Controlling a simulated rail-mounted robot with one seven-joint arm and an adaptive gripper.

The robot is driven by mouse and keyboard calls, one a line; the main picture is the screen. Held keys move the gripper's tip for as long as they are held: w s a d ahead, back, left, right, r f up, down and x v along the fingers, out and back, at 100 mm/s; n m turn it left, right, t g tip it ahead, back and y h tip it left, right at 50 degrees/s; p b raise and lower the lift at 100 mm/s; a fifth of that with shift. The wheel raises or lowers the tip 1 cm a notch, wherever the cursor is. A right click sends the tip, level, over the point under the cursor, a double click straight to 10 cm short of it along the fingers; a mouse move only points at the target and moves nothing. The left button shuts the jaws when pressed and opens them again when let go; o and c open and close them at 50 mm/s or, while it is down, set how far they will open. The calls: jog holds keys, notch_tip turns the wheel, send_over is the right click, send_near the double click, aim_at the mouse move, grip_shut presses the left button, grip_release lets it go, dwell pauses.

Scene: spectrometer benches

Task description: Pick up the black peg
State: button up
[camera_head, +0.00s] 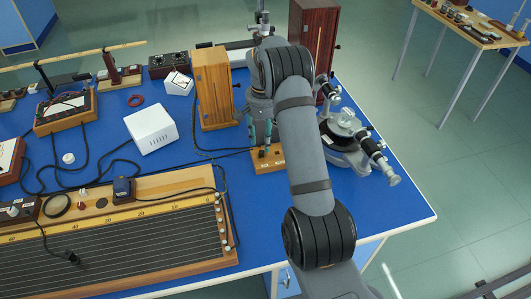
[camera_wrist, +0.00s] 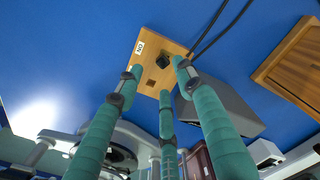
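The black peg (camera_wrist: 163,61) shows in the wrist view as a small dark shape on a wooden block (camera_wrist: 148,45) with a white label. A dark square mark or hole lies beside it on the same block. My gripper (camera_wrist: 159,78) has teal fingers, spread apart over the block, with the peg beyond the fingertips and nothing visibly held. In the head view my gripper (camera_head: 261,132) points down above the wooden block (camera_head: 262,165). The peg cannot be made out there; my fingers and arm cover that spot.
A tall wooden box (camera_head: 212,90) stands close left of my gripper. A metal optical instrument (camera_head: 345,130) stands close on the right. A white box (camera_head: 151,128) and a wired board (camera_head: 120,235) lie further left. Black cables (camera_wrist: 222,22) run beside the block.

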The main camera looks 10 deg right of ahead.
aim_at(262, 152)
jog(key=f, duration=0.1)
jog(key=f+p, duration=0.1)
jog(key=f, duration=0.3)
jog(key=shift+w+a+f+p, duration=0.1)
jog(key=shift+a+f+p, duration=0.1)
jog(key=shift+a+p, duration=0.15)
jog(key=shift+d, duration=0.1)
jog(key=c, duration=0.3)
grip_shut()
